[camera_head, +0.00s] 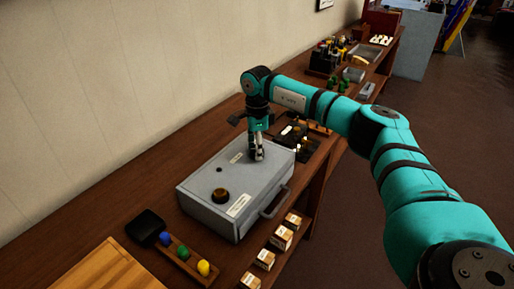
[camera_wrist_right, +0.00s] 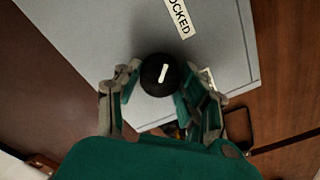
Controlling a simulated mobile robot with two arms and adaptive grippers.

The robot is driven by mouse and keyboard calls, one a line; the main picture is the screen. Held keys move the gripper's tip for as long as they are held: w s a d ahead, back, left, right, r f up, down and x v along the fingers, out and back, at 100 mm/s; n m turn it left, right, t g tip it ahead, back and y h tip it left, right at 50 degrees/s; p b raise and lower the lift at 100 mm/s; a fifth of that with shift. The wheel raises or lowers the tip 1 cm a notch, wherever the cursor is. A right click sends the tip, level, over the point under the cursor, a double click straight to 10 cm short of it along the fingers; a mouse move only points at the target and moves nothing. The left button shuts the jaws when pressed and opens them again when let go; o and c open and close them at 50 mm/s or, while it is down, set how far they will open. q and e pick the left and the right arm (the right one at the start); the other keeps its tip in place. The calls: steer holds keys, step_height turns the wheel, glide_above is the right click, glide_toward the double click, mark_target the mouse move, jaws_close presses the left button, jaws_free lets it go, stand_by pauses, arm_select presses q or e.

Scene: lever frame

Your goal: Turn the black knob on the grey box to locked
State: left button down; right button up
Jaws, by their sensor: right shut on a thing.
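The grey box (camera_head: 203,192) sits on the wooden bench, with a handle on its front side and pale labels on top. My right gripper (camera_head: 257,154) points straight down at the far end of its top. In the right wrist view, the black knob (camera_wrist_right: 158,74) with a white pointer mark sits between the fingertips of my right gripper (camera_wrist_right: 155,82), which is shut on it. A label (camera_wrist_right: 180,18) whose visible letters read "OCKED" lies beside the knob; its start is cut off. In the head view the gripper hides the knob. My left gripper is not in view.
A round brown knob (camera_head: 220,195) stands on the box's near part. Small labelled blocks (camera_head: 264,260) line the bench edge. A rack with coloured balls (camera_head: 184,254) and a black tray (camera_head: 146,227) lie nearer. Tools (camera_head: 330,57) stand farther back; a wall runs along the left.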

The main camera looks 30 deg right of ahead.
steer(key=shift+r, duration=0.1)
stand_by(0.3)
steer(key=o, duration=1.2)
step_height(320, 180, up, 12)
steer(key=shift+f, duration=0.1)
